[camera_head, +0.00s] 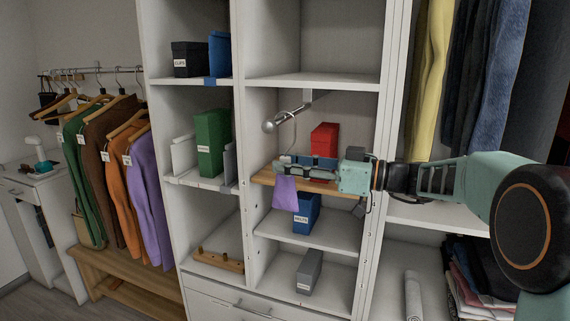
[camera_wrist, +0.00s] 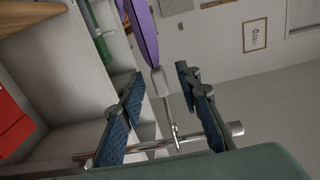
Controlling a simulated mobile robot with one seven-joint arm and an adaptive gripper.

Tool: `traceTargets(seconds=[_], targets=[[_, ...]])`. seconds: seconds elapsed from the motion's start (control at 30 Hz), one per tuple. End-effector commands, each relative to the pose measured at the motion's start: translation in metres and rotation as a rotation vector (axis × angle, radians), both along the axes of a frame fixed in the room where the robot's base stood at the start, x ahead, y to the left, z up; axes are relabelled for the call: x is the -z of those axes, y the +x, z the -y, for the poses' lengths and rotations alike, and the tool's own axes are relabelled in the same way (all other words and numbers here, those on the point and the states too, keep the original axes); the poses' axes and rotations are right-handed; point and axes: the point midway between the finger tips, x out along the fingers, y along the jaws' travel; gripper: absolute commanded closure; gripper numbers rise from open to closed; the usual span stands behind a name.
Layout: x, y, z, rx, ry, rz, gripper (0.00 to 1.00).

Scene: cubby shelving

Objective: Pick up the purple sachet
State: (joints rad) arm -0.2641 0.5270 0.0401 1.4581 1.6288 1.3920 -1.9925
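The purple sachet (camera_head: 286,193) hangs from a curved hook on a short metal rod (camera_head: 288,116) in the middle cubby column. It also shows at the top of the wrist view (camera_wrist: 141,28), with a pale neck piece and thin metal stem below it. My gripper (camera_head: 280,168) reaches in from the right, at the sachet's top. In the wrist view my gripper's fingers (camera_wrist: 159,76) are spread, with the pale neck between the tips and visible gaps on both sides. The sachet's top is partly hidden by the fingers in the head view.
A wooden shelf board (camera_head: 262,178) lies just behind my gripper, with a red box (camera_head: 324,138) above it. A blue box (camera_head: 306,214) and a grey box (camera_head: 309,272) stand on lower shelves. A white upright panel (camera_head: 375,235) stands near my wrist.

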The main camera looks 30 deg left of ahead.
Motion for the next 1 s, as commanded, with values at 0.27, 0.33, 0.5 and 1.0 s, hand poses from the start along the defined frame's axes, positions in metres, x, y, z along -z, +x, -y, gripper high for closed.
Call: traceTargets(seconds=[0.27,0.33,0.5,1.0], targets=[[0.0004,-0.0011,-0.0132,0.001,0.0,0.0,0.69],[0.0005,-0.0012,-0.013,0.001,0.0,0.0,0.69],[0.0004,-0.0012,-0.0127,0.001,0.0,0.0,0.84],[-0.0002,-0.0013,-0.0126,0.001,0.0,0.0,1.0]])
